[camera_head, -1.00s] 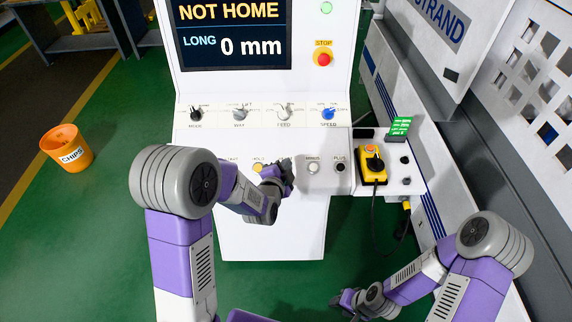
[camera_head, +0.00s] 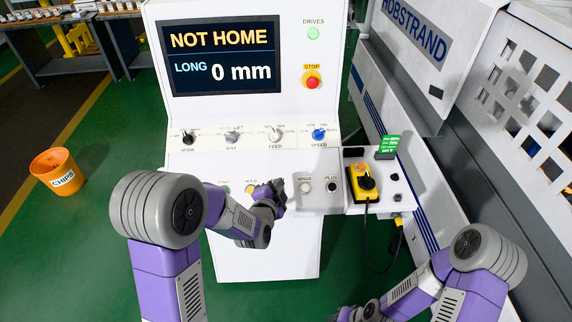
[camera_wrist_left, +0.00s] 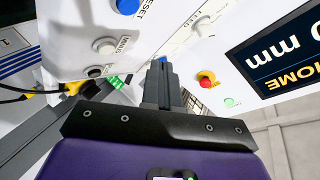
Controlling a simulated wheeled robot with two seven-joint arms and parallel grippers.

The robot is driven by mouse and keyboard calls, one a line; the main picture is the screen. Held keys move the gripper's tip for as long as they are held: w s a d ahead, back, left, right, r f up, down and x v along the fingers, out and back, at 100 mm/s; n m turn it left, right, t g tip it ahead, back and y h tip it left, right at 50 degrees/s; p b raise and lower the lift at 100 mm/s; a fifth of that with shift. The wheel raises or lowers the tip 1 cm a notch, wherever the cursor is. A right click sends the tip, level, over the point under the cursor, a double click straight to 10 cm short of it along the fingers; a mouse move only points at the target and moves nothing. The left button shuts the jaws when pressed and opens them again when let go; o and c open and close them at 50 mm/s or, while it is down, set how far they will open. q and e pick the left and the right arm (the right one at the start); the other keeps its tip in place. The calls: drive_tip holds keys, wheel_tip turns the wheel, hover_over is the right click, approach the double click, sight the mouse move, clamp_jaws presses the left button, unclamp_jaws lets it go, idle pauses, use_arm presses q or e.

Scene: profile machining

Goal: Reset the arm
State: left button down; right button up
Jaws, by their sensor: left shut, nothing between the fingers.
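My left gripper (camera_head: 276,188) is in front of the control panel of the white machine console (camera_head: 262,262), near the HOLD button (camera_head: 251,188) and left of the MINUS button (camera_head: 305,187). In the left wrist view its fingers (camera_wrist_left: 162,68) are closed together with nothing between them, and their tips overlap the panel. I cannot tell whether they touch it. My right arm (camera_head: 480,262) comes in from the lower right. Its gripper is cut off or hidden at the bottom edge, so its fingers do not show.
The screen (camera_head: 222,56) reads NOT HOME and LONG 0 mm. A red stop button (camera_head: 312,80) and several knobs are on the console. A yellow pendant (camera_head: 363,180) with a cable sits on the side shelf. An orange chips bin (camera_head: 57,171) stands on open green floor at left.

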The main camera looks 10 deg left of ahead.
use_arm(q)
drive_tip(key=shift+f, duration=0.1)
drive_tip(key=s+d+f+n+g+h+b, duration=0.1)
drive_tip(key=s+f+n+g+b, duration=0.4)
drive_tip(key=f, duration=0.8)
drive_tip(key=s+f+n+g+b, duration=0.1)
drive_tip(key=s+f+n+g, duration=0.15)
drive_tip(key=s+f, duration=0.7)
drive_tip(key=s+d+f+n+g+h+b, duration=0.1)
drive_tip(key=s+d+f+n+g, duration=0.1)
drive_tip(key=s+f, duration=0.4)
drive_tip(key=s+d+f+n+g+h+b, duration=0.1)
drive_tip(key=s+f+n+g, duration=0.3)
drive_tip(key=f, duration=0.5)
drive_tip(key=shift+s+d+n+h+b, duration=0.3)
drive_tip(key=shift+s+d+n+b, duration=0.25)
drive_tip(key=shift+s+d+b, duration=0.3)
drive_tip(key=shift+a, duration=0.1)
